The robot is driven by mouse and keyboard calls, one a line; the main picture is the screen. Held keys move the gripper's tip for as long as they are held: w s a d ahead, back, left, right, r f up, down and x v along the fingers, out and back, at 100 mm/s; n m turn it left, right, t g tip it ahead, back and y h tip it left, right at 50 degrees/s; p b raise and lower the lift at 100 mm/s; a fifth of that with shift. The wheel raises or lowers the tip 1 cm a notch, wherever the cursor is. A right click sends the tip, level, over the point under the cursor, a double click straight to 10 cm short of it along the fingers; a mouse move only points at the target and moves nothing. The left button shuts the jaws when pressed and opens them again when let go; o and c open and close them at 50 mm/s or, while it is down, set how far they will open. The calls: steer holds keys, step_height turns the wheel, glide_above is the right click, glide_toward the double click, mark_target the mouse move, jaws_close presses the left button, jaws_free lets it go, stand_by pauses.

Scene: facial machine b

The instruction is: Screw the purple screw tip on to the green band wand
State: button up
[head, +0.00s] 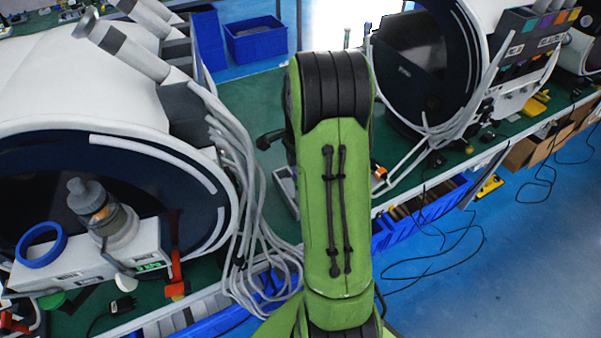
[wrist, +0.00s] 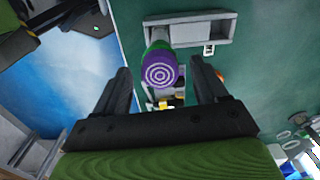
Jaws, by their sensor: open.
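In the wrist view, the purple screw tip (wrist: 160,72) shows end-on, with white rings on its face. It lies between my gripper's two fingers in the picture. My gripper (wrist: 161,82) is open, with visible room on both sides of the tip. A greenish-grey piece (wrist: 158,38) shows just behind the purple tip; I cannot tell whether it is the green band wand. In the head view my own green arm covers the middle, and the gripper and purple tip are hidden there.
A grey tray (wrist: 205,27) lies on the green tabletop behind the tip. White machines (head: 60,80) with hanging grey hoses (head: 250,200) stand left, and another machine (head: 430,60) stands right. Blue bins (head: 257,40) are behind. Open blue floor (head: 520,260) shows at right.

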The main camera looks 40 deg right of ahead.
steer(key=n, duration=1.8)
steer(key=shift+r+p, duration=1.8)
steer(key=shift+r, duration=0.25)
steer(key=shift+f, duration=0.1)
